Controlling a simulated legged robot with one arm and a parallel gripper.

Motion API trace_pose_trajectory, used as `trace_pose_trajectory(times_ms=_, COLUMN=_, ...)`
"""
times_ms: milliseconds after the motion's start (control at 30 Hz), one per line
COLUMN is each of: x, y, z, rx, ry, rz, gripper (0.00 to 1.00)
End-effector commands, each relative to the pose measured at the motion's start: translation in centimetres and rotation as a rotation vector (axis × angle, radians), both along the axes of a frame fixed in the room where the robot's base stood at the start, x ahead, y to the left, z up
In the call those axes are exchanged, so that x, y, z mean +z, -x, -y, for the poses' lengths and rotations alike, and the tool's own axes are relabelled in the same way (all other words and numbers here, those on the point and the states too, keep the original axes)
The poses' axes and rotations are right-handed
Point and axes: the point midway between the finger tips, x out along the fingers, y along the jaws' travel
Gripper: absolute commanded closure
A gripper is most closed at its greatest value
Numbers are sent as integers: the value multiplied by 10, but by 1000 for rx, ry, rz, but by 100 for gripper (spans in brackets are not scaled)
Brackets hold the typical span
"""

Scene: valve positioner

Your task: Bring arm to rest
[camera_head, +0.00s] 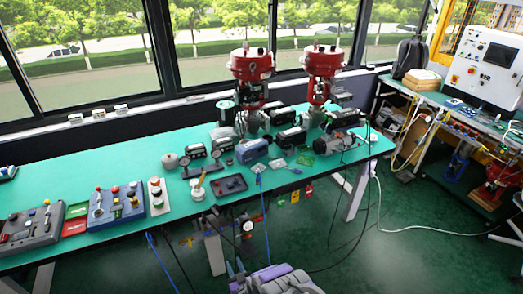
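My arm (285,280) shows as a grey-purple body at the bottom middle edge, low in front of the green table (130,168). The rest of the arm is out of frame.
Two red valve actuators (251,66) (323,62) stand at the table's back, with several positioners and gauges before them. Button boxes (116,206) sit at the left. Cables (266,225) hang off the front edge. A white control cabinet (486,65) stands right. Green floor (420,262) is open at right.

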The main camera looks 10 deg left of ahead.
Motion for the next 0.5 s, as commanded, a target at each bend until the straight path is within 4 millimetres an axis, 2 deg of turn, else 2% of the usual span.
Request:
trace_pose_trajectory(times_ms=167, x=8, y=-13, z=2, rx=-4, ry=19, rz=-13, gripper=64)
trace_pose_trajectory(times_ms=333, x=31, y=-51, z=12, rx=-19, ry=87, rz=-72, gripper=64)
trace_pose_trajectory(times_ms=500, x=61, y=-87, z=31, rx=-48, ry=170, rz=-158, gripper=64)
